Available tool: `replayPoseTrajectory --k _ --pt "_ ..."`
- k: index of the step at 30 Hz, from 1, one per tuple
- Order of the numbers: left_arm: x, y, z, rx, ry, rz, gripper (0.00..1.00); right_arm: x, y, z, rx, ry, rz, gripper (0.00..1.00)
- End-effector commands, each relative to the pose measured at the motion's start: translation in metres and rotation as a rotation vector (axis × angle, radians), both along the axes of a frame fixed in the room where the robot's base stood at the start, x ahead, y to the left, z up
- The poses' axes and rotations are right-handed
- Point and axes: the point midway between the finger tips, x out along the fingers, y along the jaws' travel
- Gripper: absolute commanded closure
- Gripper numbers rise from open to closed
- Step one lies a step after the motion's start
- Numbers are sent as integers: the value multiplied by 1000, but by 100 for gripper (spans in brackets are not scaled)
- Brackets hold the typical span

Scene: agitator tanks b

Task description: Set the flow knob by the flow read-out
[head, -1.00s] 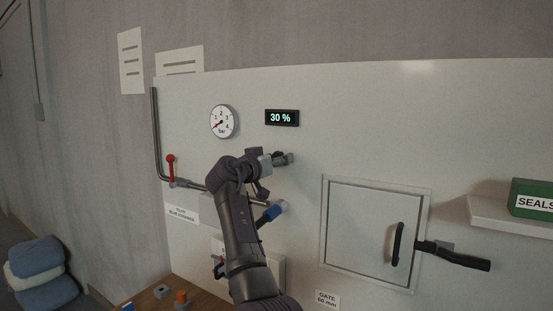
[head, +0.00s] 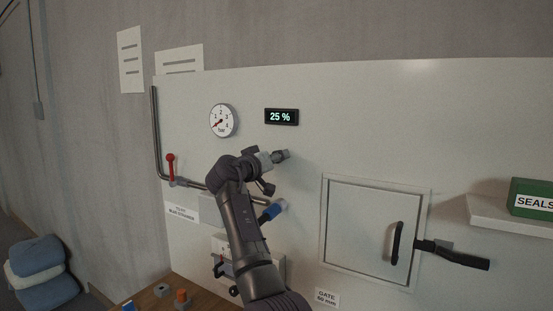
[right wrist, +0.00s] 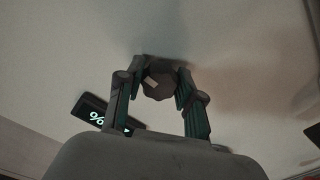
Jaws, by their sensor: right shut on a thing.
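The flow read-out (head: 282,116) is a black display on the pale panel and shows 25 %. Part of it also shows in the right wrist view (right wrist: 93,112), turned over and partly behind a finger. My right gripper (head: 281,156) is at the panel just below the read-out. In the right wrist view its two fingers (right wrist: 160,92) are shut on the flow knob (right wrist: 158,83), a dark, many-sided knob with a light mark on its face. In the head view the gripper mostly hides the knob. My left gripper is not in view.
A pressure gauge (head: 223,120) is left of the read-out. A red-handled valve (head: 171,168) sits on the pipe at left. A blue-ended fitting (head: 273,211) is below the gripper. A hatch (head: 362,232) with a dark handle and a green SEALS box (head: 533,197) are at right.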

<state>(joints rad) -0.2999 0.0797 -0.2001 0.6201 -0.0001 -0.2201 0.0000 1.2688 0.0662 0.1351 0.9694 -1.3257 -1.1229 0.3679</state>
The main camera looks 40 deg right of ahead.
Motion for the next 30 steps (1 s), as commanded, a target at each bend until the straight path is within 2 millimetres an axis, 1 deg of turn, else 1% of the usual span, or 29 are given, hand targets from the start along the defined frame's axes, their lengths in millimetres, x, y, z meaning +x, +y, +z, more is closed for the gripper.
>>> replayPoseTrajectory --k 2,3,7,14,16,20,23,30 --pt "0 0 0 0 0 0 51 0 0 1 -1 -3 1 98" --pt "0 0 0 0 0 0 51 0 0 1 -1 -3 1 60" --pt "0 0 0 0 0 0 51 0 0 1 -1 -3 1 38" --pt "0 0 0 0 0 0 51 0 0 0 1 -4 0 38" --pt "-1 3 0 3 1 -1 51 0 1 0 1 -4 0 38" --pt "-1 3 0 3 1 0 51 -3 9 0 1 -5 2 38" --pt "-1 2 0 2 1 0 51 -9 24 0 1 -5 4 38" --pt "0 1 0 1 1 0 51 -29 73 0 1 -5 4 38"
